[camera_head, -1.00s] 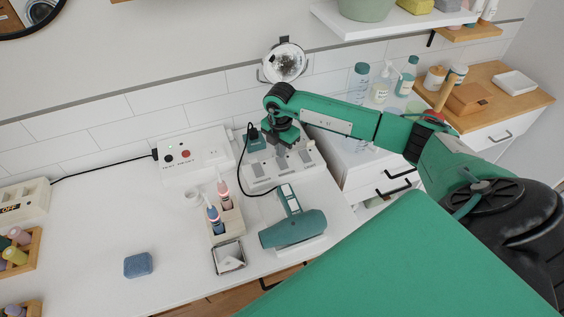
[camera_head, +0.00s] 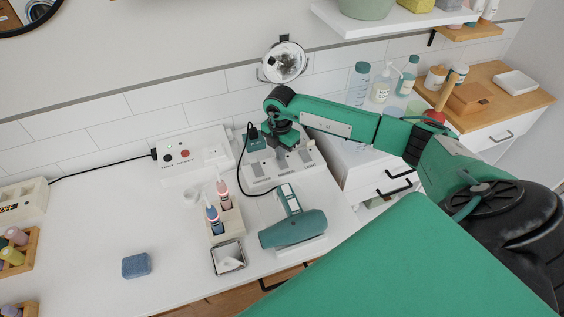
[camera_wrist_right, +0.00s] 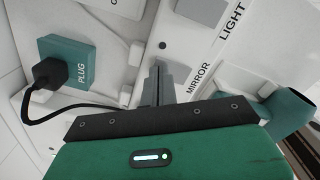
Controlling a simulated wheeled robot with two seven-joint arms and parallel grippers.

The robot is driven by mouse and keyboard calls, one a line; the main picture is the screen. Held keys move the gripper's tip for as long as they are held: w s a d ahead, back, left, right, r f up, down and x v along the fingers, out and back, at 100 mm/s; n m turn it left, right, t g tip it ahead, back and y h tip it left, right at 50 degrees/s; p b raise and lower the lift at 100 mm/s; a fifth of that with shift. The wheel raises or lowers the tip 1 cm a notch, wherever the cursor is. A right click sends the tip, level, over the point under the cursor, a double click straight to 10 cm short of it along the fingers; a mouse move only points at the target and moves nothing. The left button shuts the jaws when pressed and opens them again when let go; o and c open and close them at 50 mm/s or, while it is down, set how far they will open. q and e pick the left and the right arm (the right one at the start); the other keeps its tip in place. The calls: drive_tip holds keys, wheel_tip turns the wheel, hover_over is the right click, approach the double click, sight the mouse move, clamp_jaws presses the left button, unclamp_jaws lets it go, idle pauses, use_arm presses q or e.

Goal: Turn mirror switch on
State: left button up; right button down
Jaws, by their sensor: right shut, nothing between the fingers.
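The white switch panel (camera_head: 258,178) stands on the counter near the wall. In the right wrist view, the panel (camera_wrist_right: 125,45) carries the printed words MIRROR, LIGHT and PLUG. A grey switch (camera_wrist_right: 182,76) sits beside the MIRROR word, partly hidden by my fingers. Another grey switch (camera_wrist_right: 203,8) is near the LIGHT word. My right gripper (camera_head: 284,160) is over the panel, shut and empty. Its fingertips (camera_wrist_right: 158,66) are close beside the mirror switch; I cannot tell whether they touch it. The round mirror (camera_head: 284,62) is on the wall behind. My left gripper is out of view.
A teal plug (camera_head: 256,143) with a black cord is in the panel's left end. A teal hair dryer (camera_head: 293,228), a toothbrush holder (camera_head: 228,222) and a white box with a red button (camera_head: 195,160) stand nearby.

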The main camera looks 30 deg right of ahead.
drive_tip(key=shift+r+p, duration=2.25)
drive_tip(key=shift+r, duration=1.2)
